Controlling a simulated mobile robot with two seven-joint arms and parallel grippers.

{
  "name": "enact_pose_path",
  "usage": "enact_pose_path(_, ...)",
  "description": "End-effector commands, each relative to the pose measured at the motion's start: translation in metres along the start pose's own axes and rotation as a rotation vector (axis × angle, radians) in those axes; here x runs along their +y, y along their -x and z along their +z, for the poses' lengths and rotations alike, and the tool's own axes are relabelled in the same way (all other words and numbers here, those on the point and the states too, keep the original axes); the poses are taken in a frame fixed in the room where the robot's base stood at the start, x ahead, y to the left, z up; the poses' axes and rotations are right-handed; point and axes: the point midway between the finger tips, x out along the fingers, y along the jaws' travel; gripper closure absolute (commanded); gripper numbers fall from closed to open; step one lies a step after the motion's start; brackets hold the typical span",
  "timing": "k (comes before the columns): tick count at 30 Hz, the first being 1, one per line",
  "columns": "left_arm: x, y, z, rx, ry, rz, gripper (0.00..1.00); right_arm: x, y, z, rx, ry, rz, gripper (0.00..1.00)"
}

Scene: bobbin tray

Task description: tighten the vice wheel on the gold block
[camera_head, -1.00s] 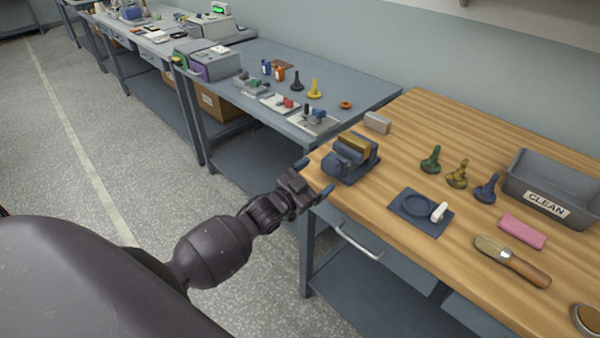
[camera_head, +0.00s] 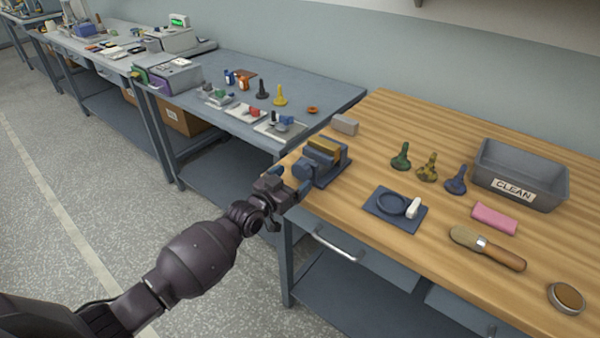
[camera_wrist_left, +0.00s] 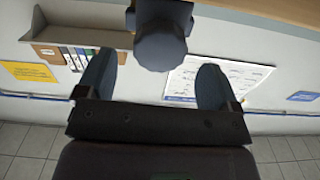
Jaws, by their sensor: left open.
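The gold block (camera_head: 324,147) sits in the jaws of the blue-grey vice (camera_head: 331,172) at the near left corner of the wooden bench. The vice wheel (camera_head: 303,170) faces my left arm. In the left wrist view the wheel (camera_wrist_left: 161,46) is a dark blue, lobed knob, centred between my two fingers. My left gripper (camera_head: 289,180) is open, with one finger on each side of the wheel and a visible gap to each. Whether the fingertips reach fully past the wheel is hard to tell. My right gripper is not in view.
A grey block (camera_head: 345,124) lies behind the vice. To the right are a blue mat (camera_head: 379,212) with a ring, several chess-like pieces, a CLEAN bin (camera_head: 535,190), a pink block (camera_head: 494,219) and a brush (camera_head: 487,248). A drawer handle (camera_head: 338,245) sticks out below the bench edge.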

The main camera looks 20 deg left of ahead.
Motion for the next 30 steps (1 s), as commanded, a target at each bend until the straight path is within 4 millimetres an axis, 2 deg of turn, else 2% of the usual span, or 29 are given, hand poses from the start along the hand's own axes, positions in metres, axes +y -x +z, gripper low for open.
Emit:
enact_pose_path(3,0.001,-0.018,0.0,0.0,0.002,0.001,0.14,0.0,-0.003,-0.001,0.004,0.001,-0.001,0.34)
enact_pose_path(9,0.0,-0.036,0.001,-0.001,0.001,0.0,0.14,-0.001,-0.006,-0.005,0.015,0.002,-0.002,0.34)
enact_pose_path(21,0.0,-0.04,0.0,0.0,0.001,0.0,0.14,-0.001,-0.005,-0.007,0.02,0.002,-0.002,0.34)
enact_pose_path(30,0.0,-0.04,0.0,0.0,0.001,0.0,0.6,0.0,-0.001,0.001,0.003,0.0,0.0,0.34)
